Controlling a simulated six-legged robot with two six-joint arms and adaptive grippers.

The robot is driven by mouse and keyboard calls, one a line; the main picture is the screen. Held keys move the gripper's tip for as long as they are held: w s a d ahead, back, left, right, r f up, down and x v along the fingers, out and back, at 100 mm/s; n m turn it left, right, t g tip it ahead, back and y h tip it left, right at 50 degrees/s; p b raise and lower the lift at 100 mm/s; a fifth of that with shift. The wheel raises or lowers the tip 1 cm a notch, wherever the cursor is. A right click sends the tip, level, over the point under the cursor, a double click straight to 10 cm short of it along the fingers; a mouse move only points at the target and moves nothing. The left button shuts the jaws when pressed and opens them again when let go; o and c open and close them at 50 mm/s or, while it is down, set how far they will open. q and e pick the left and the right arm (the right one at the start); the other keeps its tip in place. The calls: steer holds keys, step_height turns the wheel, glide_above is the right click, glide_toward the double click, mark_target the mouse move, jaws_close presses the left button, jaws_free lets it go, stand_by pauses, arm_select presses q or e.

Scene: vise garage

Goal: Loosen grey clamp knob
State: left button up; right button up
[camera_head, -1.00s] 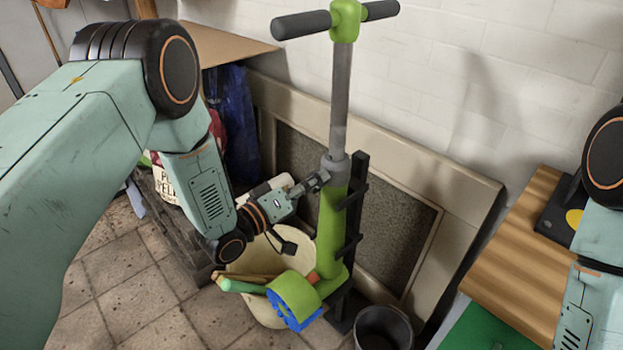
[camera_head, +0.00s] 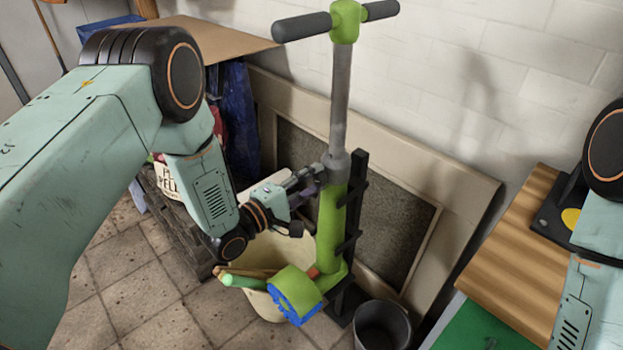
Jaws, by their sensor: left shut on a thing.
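A green scooter-like post (camera_head: 332,225) stands upright, with a grey shaft (camera_head: 340,95) rising to a handlebar with dark grips (camera_head: 302,26). A grey clamp collar (camera_head: 337,165) joins the shaft to the green tube. My left gripper (camera_head: 316,176) comes in from the left and is shut at the collar's left side, on what appears to be the grey clamp knob. The fingers mostly hide the knob, so its position cannot be told. My right arm (camera_head: 590,235) shows at the right edge; its gripper is out of view.
A black rack (camera_head: 352,215) stands close behind the post. A cream bin (camera_head: 300,255) and a green-and-blue wheel (camera_head: 296,294) are below my left gripper. A dark bucket (camera_head: 382,326) is at the lower right, and a wooden worktop (camera_head: 520,250) is at the right.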

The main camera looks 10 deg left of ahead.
arm_select(q)
steer(key=shift+n, duration=0.9)
steer(key=o, duration=1.2)
steer(key=shift+c, duration=0.2)
steer(key=shift+s, duration=0.1)
steer(key=v, duration=1.2)
